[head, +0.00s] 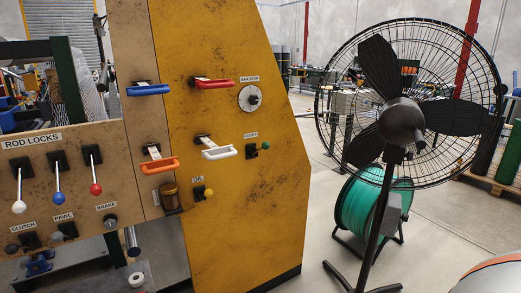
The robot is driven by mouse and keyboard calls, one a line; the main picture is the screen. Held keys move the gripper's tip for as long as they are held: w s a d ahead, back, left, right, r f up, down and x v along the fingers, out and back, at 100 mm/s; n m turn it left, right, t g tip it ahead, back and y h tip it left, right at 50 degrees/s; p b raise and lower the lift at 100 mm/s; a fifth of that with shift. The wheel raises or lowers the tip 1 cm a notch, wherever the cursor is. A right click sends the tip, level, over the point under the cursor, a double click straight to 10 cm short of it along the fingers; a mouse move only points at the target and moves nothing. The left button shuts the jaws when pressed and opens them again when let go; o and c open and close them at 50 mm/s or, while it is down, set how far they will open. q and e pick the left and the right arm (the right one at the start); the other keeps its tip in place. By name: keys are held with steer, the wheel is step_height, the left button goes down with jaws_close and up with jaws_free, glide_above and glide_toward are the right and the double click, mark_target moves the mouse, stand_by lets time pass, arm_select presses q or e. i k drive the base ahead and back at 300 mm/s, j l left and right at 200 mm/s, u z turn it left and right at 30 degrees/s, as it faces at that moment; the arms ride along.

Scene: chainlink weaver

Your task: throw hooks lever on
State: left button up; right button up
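The yellow machine panel (235,220) stands left of centre. A small label (250,134), which appears to read HOOKS, is on its right part. Below that label is a small lever with a green knob (265,146) on a dark mount (251,151). The knob sits to the right of the mount and slightly above it. A similar lever with a yellow knob (208,193) is below left, by a label that appears to read OIL. Neither of my grippers is in view.
Red (214,84), white (219,153), blue (148,90) and orange (160,165) handles stick out from the panels. A round dial (250,98) is above the green knob. A large fan (402,120) and a green hose reel (365,208) stand right of the machine, with open floor between.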

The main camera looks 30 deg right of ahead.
mark_target(265, 145)
steer(key=i+l+z, duration=0.2)
steer(key=l, duration=0.25)
steer(key=i+l+z, duration=0.15)
steer(key=l, duration=0.25)
steer(key=i+l+z, duration=0.2)
steer(key=l, duration=0.2)
steer(key=i+l+z, duration=0.15)
steer(key=i+l, duration=0.1)
steer(key=l, duration=0.15)
